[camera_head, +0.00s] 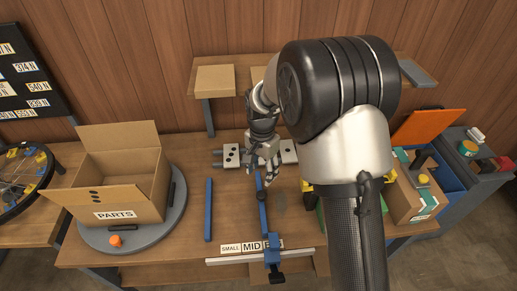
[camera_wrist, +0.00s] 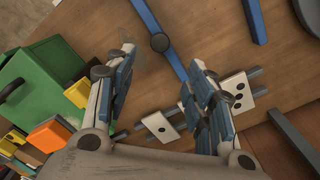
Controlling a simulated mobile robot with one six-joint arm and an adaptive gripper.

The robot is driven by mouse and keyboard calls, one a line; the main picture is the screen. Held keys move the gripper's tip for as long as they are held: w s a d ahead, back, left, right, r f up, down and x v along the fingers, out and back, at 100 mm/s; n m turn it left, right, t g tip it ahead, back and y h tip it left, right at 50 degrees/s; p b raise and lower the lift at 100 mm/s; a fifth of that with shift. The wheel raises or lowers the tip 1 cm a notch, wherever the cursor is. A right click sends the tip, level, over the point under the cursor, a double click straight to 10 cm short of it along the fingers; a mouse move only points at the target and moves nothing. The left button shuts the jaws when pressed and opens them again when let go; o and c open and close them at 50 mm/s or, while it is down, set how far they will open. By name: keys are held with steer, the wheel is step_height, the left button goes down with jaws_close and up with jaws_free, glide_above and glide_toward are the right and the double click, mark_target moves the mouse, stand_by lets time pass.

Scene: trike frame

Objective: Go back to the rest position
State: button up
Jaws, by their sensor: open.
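My gripper (camera_head: 264,172) hangs over the middle of the workbench (camera_head: 229,191), pointing down, near the top end of a blue bar with a round dark knob (camera_head: 262,197). In the wrist view my gripper (camera_wrist: 163,70) has its two fingers wide apart, with nothing held between them. The blue bar also shows beyond the fingers in the wrist view (camera_wrist: 171,57). White blocks with dark holes (camera_head: 231,155) on grey rods lie behind the gripper. My arm hides part of the bench's right side.
A cardboard box marked PARTS (camera_head: 119,202) stands on a grey round plate (camera_head: 155,237) at left. A second blue bar (camera_head: 208,210) lies on the bench. A raised shelf (camera_head: 202,91) stands behind. A cardboard box (camera_head: 408,196) and a blue bin (camera_head: 449,186) are at right.

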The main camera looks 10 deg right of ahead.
steer(key=s+d+r+n+t, duration=0.1)
steer(key=s+d+r+n, duration=0.1)
steer(key=s+r, duration=0.45)
steer(key=s+d+r+n+t, duration=0.15)
steer(key=s+r, duration=0.25)
steer(key=r, duration=0.6)
steer(key=s+d+r+n+t, duration=0.1)
steer(key=s+d+r+n, duration=0.1)
steer(key=s, duration=0.6)
steer(key=s+d+r+n+t, duration=0.1)
steer(key=s+d+n, duration=0.1)
steer(key=s, duration=0.7)
steer(key=shift+s+r+n, duration=0.3)
steer(key=shift+r+n, duration=0.05)
steer(key=shift+n, duration=0.4)
